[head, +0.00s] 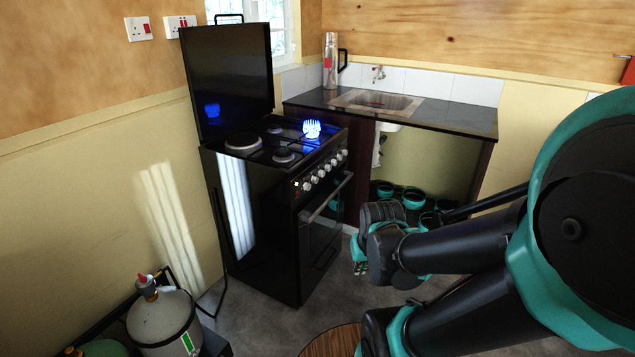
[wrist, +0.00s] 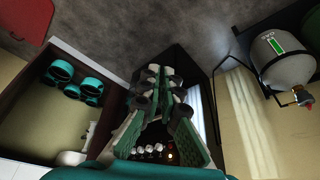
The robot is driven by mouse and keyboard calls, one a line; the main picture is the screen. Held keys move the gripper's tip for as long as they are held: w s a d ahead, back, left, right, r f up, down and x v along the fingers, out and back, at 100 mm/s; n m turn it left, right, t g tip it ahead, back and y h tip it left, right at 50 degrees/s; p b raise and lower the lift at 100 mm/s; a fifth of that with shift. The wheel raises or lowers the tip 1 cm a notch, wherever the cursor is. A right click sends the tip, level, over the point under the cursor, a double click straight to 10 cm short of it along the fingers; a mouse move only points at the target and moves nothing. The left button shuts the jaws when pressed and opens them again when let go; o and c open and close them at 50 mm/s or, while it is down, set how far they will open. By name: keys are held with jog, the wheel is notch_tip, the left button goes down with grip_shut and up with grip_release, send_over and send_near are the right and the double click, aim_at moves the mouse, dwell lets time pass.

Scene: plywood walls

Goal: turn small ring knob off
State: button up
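The black stove (head: 265,235) stands against the left wall with its lid raised. The knobs also show upside down in the wrist view (wrist: 149,149), between my fingers, beside a small orange light (wrist: 170,156). My gripper (head: 360,268) is in front of the stove, lower than the knobs and apart from them. In the wrist view its fingers (wrist: 162,86) are spread and empty.
A sink counter (head: 430,112) stands right of the stove, with several teal-and-black pots (head: 413,198) on the floor beneath. A grey gas cylinder (head: 163,320) stands at the lower left. A round wooden top (head: 332,342) is at the bottom.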

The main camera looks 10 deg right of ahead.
jog(key=shift+o, duration=1.2)
jog(key=shift+w+a+r, duration=0.1)
jog(key=shift+w, duration=0.15)
jog(key=o, duration=0.7)
jog(key=w+a+r+y, duration=0.1)
jog(key=w, duration=0.5)
jog(key=w+a+r+n+y, duration=0.1)
jog(key=w+a+y, duration=0.1)
jog(key=w, duration=0.4)
jog(key=shift+r+n, duration=0.3)
jog(key=w+n+y, duration=0.1)
jog(key=w+y, duration=0.2)
jog(key=w, duration=0.6)
jog(key=n+t+y, duration=0.6)
jog(key=y, duration=0.3)
send_near(317, 180)
jog(key=x, duration=0.8)
jog(key=shift+w+a+f, duration=0.1)
jog(key=shift+w+a, duration=0.1)
grip_shut()
